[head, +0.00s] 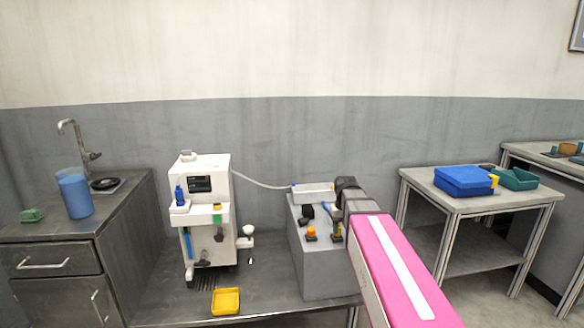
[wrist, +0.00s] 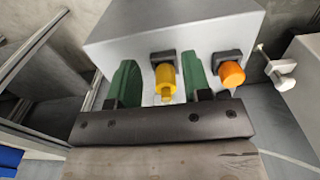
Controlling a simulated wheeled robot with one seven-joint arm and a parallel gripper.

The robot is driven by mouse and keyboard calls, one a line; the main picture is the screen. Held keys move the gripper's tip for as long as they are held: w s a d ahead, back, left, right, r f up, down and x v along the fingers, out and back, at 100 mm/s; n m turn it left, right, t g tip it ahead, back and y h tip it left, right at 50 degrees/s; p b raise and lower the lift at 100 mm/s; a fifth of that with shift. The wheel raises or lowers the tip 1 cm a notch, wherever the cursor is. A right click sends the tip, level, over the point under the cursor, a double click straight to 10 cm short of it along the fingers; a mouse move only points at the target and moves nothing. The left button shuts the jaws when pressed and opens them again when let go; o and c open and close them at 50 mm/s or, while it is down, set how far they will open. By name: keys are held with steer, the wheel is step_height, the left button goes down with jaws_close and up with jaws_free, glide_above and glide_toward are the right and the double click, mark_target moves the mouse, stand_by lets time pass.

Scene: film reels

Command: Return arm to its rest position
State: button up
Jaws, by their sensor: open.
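My pink arm (head: 395,270) reaches forward from the lower right to the grey box on the bench in the head view. My gripper (wrist: 161,78) has two dark green fingers, open and apart. In the wrist view a yellow knob (wrist: 165,78) on the face of the grey box (wrist: 180,28) shows between the fingers, with gaps at its sides. An orange knob (wrist: 231,74) is to the right of the fingers; it also shows in the head view (head: 311,233). In the head view the fingers are small and partly hidden by my arm.
A white machine (head: 205,220) stands left of the grey box (head: 320,270), joined by a pale hose (head: 260,183). A yellow tray (head: 226,301) lies at the bench front. A sink counter (head: 125,215) is left. A side table (head: 490,200) at right holds a blue box (head: 464,181) and green tray (head: 516,180).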

steer(key=s+f+m, duration=0.1)
steer(key=s+f, duration=1.3)
steer(key=f, duration=0.1)
steer(key=shift+s, duration=0.4)
